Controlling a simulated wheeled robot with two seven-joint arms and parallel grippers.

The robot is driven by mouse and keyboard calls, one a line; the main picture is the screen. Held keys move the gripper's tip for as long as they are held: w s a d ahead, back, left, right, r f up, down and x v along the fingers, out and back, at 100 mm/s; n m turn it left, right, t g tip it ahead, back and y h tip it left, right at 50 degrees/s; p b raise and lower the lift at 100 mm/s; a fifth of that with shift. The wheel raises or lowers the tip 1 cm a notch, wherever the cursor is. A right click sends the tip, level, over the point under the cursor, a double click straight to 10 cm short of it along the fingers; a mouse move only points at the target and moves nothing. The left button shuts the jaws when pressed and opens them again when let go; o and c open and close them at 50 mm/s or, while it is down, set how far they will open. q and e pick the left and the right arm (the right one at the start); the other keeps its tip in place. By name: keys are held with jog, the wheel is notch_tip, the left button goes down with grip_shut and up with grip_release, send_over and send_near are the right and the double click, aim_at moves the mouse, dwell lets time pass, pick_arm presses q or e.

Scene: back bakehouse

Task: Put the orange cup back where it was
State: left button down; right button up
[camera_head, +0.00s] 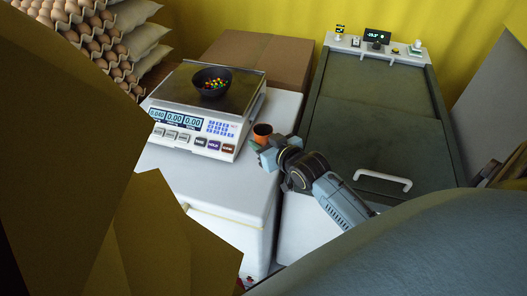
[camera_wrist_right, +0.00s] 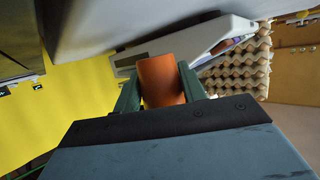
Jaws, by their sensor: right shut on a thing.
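The orange cup (camera_head: 262,131) is small, with a dark inside, and shows at the right edge of the white surface beside the scale. In the right wrist view the cup (camera_wrist_right: 160,80) sits between the two fingers. My right gripper (camera_head: 265,146) reaches in from the lower right and is shut on the cup. In the wrist view the right gripper's fingers (camera_wrist_right: 160,88) lie on both sides of the cup. I cannot tell whether the cup touches the surface. My left gripper does not show.
A scale (camera_head: 195,138) with a dark bowl (camera_head: 211,82) of coloured pieces stands left of the cup on a white worktop (camera_head: 228,186). A cardboard box (camera_head: 262,56) is behind. A grey lidded unit (camera_head: 372,130) stands to the right. Egg trays (camera_head: 75,30) are stacked at the left.

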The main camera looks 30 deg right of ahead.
jog(key=shift+f, duration=0.5)
notch_tip(320, 180, down, 2)
jog(key=shift+f+b, duration=0.2)
jog(key=shift+b, duration=0.2)
jog(key=shift+f, duration=0.3)
jog(key=o, duration=1)
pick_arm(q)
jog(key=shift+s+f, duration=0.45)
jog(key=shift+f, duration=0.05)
